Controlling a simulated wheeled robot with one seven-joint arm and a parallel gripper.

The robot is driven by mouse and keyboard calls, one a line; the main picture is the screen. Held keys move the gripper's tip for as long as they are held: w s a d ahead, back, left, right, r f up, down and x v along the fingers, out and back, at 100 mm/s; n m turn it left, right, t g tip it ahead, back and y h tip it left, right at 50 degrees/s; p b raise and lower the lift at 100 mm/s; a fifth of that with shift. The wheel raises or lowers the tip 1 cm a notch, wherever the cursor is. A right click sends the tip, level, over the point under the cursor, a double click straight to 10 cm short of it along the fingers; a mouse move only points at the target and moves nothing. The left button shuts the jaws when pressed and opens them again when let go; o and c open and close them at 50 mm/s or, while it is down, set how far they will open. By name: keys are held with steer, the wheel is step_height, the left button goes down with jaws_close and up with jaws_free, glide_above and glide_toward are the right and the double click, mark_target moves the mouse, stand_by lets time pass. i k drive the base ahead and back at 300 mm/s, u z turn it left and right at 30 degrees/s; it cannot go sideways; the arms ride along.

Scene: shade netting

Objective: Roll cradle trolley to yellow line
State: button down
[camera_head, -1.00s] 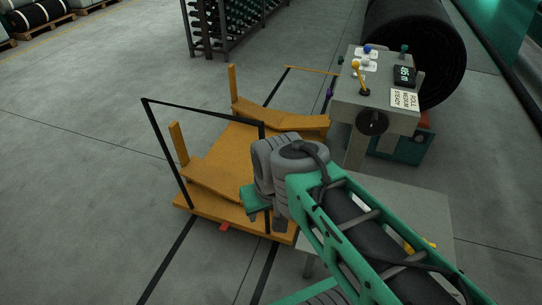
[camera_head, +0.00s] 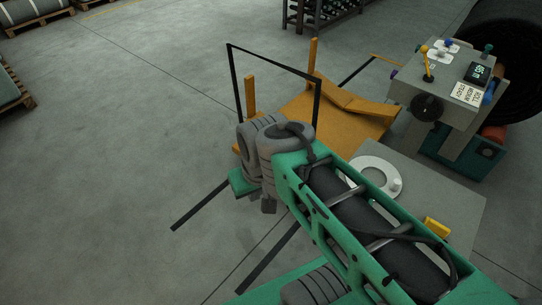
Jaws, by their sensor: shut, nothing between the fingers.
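The cradle trolley (camera_head: 304,114) is a low orange platform with sloped cradle boards, upright orange posts and a black hoop handle (camera_head: 272,60) on its near side. It stands on two dark floor tracks. A short yellow line (camera_head: 386,58) crosses the far end of the tracks, beyond the trolley, with bare floor between. My gripper (camera_head: 268,207) is shut and empty, in front of the trolley's near end, below the handle bar in the picture. My wrist hides the trolley's near right part. I cannot tell whether my gripper touches it.
A grey control console (camera_head: 450,85) with levers and a display stands right of the trolley, before a large black roll (camera_head: 515,60). A grey table (camera_head: 450,205) with a white ring (camera_head: 367,171) is at right, near my arm.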

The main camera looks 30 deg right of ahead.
mark_target(342, 120)
steer(key=u, duration=0.6)
steer(key=i, duration=1.05)
steer(key=z, duration=0.45)
